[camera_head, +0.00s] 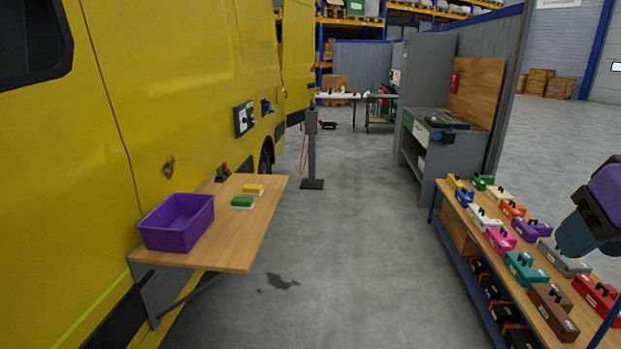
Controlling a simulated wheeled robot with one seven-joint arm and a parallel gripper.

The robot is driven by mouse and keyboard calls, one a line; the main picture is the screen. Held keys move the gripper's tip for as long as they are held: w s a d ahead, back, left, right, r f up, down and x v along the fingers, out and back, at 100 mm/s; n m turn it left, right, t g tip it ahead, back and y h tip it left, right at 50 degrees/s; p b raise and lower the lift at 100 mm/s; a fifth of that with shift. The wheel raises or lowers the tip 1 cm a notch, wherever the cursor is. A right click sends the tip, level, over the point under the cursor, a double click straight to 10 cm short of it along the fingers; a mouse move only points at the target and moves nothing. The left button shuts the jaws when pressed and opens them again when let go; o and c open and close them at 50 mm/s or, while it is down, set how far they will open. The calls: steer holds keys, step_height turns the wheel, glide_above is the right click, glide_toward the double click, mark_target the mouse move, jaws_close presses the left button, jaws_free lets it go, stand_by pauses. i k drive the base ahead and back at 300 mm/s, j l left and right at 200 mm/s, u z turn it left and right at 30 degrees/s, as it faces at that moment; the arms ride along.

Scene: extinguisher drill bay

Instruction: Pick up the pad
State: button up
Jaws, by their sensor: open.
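Two small flat blocks lie on the wooden shelf (220,255) fixed to the yellow vehicle's side. One is a yellow block (253,189) and the other, nearer, is a green block (242,202). They lie close together, to the right of a purple bin (177,241). Either block may be the pad; I cannot tell which. A purple and dark blue part of my arm shows at the right edge, far from the shelf. No gripper fingers are visible.
A small red and green object (223,172) sits at the shelf's back, near the yellow vehicle (185,80). A long bench on the right holds several coloured cases. A grey post (312,150) stands farther ahead. The grey floor between shelf and bench is clear.

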mark_target(247, 189)
steer(key=i, duration=1.75)
steer(key=i+l+u, duration=0.15)
steer(key=i+u, duration=0.3)
steer(key=i+l+u, duration=0.4)
steer(key=i, duration=0.25)
steer(key=i+l+u, duration=0.85)
steer(key=l, duration=0.35)
